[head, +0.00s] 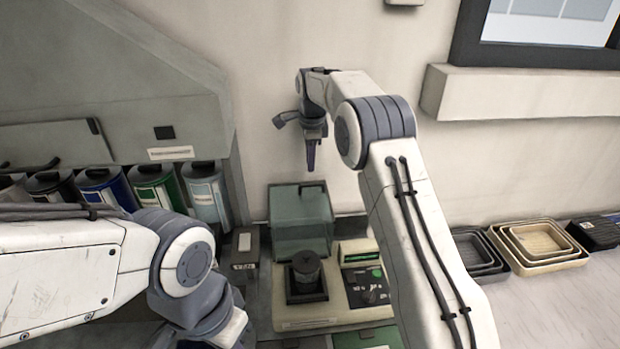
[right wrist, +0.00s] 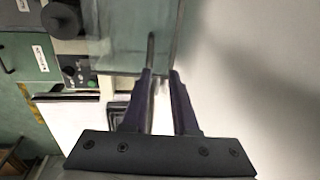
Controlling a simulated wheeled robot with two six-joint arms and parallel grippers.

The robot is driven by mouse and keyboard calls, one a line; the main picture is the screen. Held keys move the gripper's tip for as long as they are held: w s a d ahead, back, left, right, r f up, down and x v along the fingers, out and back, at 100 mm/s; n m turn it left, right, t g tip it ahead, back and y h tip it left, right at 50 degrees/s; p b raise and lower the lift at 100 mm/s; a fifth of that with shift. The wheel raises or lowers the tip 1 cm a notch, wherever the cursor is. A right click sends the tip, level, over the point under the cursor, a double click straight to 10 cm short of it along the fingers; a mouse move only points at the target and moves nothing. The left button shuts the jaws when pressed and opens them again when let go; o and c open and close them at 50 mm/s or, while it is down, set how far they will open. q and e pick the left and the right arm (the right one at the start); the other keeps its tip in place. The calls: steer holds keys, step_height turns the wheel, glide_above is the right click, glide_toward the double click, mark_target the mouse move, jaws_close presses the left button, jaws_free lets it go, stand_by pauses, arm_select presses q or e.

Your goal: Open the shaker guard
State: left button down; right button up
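The shaker (head: 340,318) stands on the bench with a dark jar (head: 306,268) on its black platform. Its guard (head: 300,232) is a see-through greenish box. It stands tilted up behind the jar, which is uncovered at the front. My right gripper (head: 311,168) points down just above the guard's top edge. In the right wrist view its two dark fingers (right wrist: 162,73) are apart with a narrow gap, beside the clear guard panel (right wrist: 118,35). A thin grey bar shows near the fingertips; I cannot tell whether they touch it. My left arm comes in at the left; its fingers are hidden.
A control box (head: 365,275) with a green display is at the shaker's right. Several lidded canisters (head: 155,186) line the back left. Nested trays (head: 535,242) lie on the bench at right. The bench's front right is clear.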

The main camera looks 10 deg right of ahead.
steer(key=shift+s+r, duration=0.2)
steer(key=shift+r, duration=0.5)
steer(key=shift+s+r, duration=0.15)
steer(key=shift+r, duration=0.55)
steer(key=shift+a, duration=0.1)
steer(key=s+a+f+n+y+b, duration=0.1)
steer(key=s+a+n+b, duration=0.2)
steer(key=s+a+n, duration=0.6)
steer(key=s+a+f+n+b, duration=0.25)
steer(key=s+a+n, duration=0.2)
steer(key=s, duration=0.75)
steer(key=s+f+n+b, duration=0.1)
steer(key=s+f+n, duration=0.2)
steer(key=s, duration=0.5)
steer(key=s+d+f+n+g+b, duration=0.1)
steer(key=s+f+n+b, duration=0.1)
steer(key=s+n, duration=0.3)
steer(key=s+d+f+n+g+b, duration=0.1)
steer(key=s+f+n, duration=0.3)
steer(key=s, duration=0.8)
steer(key=shift+d+f+n+b, duration=0.15)
steer(key=shift+f+n+b, duration=0.25)
steer(key=shift+b, duration=0.15)
steer(key=shift+w, duration=0.1)
